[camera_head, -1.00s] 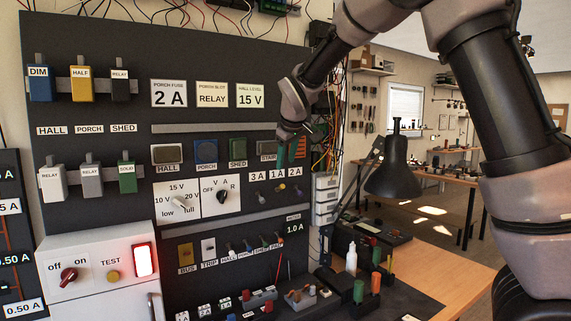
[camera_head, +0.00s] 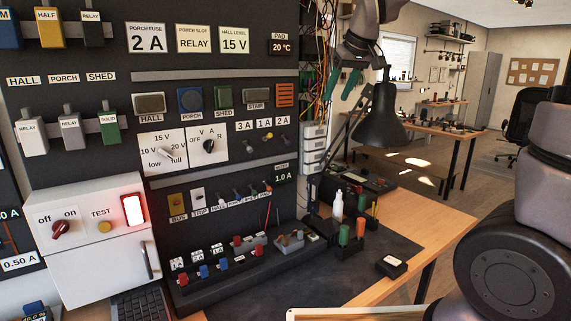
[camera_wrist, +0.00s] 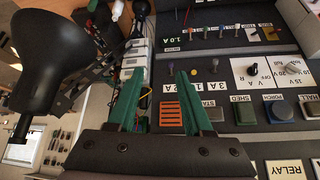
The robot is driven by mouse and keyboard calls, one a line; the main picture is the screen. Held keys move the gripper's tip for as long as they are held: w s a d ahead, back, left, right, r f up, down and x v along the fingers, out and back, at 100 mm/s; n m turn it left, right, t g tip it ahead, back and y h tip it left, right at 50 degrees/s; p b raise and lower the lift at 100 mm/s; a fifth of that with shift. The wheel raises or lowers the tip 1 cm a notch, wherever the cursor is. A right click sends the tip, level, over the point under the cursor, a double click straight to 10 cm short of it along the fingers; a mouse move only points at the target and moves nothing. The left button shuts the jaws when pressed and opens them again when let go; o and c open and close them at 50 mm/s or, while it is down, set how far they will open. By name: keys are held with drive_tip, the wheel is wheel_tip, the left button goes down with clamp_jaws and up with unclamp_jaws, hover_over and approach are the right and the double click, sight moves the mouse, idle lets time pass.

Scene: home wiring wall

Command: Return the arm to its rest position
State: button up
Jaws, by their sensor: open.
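My gripper (camera_head: 342,86) hangs from my raised arm at the upper middle of the head view, in front of the cables at the panel's right edge. Its two green fingers point down and stand apart with nothing between them. In the wrist view my gripper (camera_wrist: 158,76) also shows open and empty, with the panel beyond the fingertips. Part of my arm lies beyond the top of the head view.
A black desk lamp (camera_head: 379,118) stands close to the right of my gripper; it looms at the left in the wrist view (camera_wrist: 48,62). The dark wiring panel (camera_head: 215,75) fills the left. A white bottle (camera_head: 337,205) and screwdrivers stand on the bench (camera_head: 432,236). Open floor lies behind.

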drive_tip(key=s+d+m, duration=0.4)
drive_tip(key=s+d, duration=0.1)
drive_tip(key=s, duration=0.6)
drive_tip(key=s+d+f+m+t, duration=0.1)
drive_tip(key=s+d+m, duration=0.3)
drive_tip(key=s, duration=0.6)
drive_tip(key=shift+s+d+f+h, duration=0.3)
drive_tip(key=shift+s+d, duration=0.1)
drive_tip(key=shift+d, duration=0.75)
